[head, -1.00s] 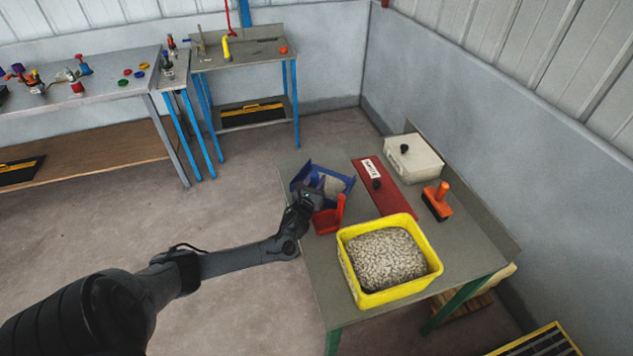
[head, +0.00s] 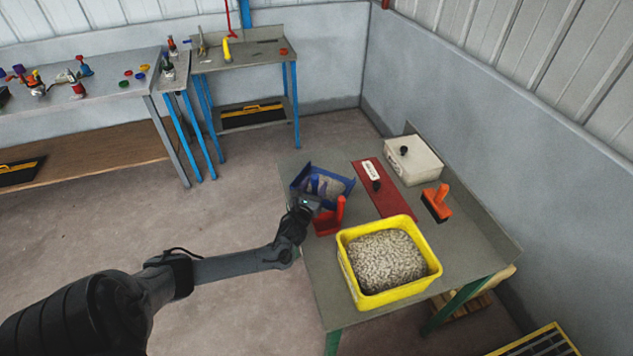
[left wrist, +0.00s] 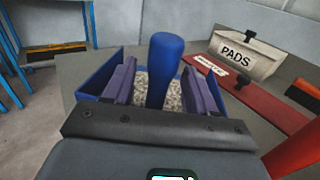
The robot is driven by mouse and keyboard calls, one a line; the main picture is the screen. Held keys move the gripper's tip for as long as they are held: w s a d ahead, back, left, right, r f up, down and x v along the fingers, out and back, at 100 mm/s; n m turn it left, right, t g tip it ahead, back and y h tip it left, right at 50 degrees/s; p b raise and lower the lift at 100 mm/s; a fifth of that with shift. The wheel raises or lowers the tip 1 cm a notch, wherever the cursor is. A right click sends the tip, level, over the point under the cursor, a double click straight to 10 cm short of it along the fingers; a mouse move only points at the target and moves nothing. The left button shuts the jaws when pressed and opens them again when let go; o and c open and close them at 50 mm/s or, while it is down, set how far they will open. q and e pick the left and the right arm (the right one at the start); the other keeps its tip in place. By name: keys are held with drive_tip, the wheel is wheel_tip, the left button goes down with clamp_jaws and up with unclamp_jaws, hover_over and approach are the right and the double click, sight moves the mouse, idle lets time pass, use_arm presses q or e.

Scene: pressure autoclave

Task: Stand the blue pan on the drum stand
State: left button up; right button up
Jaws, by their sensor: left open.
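The blue pan (head: 338,190) lies on the grey-green table at its left back corner, with pale pellets in it. In the left wrist view its blue handle (left wrist: 164,70) stands up between the two fingers of my left gripper (left wrist: 162,88). The fingers are open, with a visible gap on each side of the handle. In the head view my left gripper (head: 308,203) is at the pan's near left edge. I cannot pick out the drum stand with certainty. My right gripper is not in view.
A red scoop (head: 327,221) stands close beside my left gripper. A yellow tub (head: 346,275) of pellets is nearer. A red board (head: 392,200), a white PADS box (head: 418,164) and an orange-handled brush (head: 438,203) lie to the right. A yellow-edged rack (head: 560,332) shows at lower right.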

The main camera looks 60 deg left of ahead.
use_arm(q)
drive_tip(key=shift+o, duration=0.2)
drive_tip(key=p+v, duration=0.1)
drive_tip(key=v, duration=0.7)
drive_tip(key=shift+s+d+p, duration=0.2)
drive_tip(key=shift+s+p, duration=0.05)
drive_tip(key=shift+p, duration=0.1)
drive_tip(key=shift+s+d, duration=0.35)
drive_tip(key=shift+s, duration=0.1)
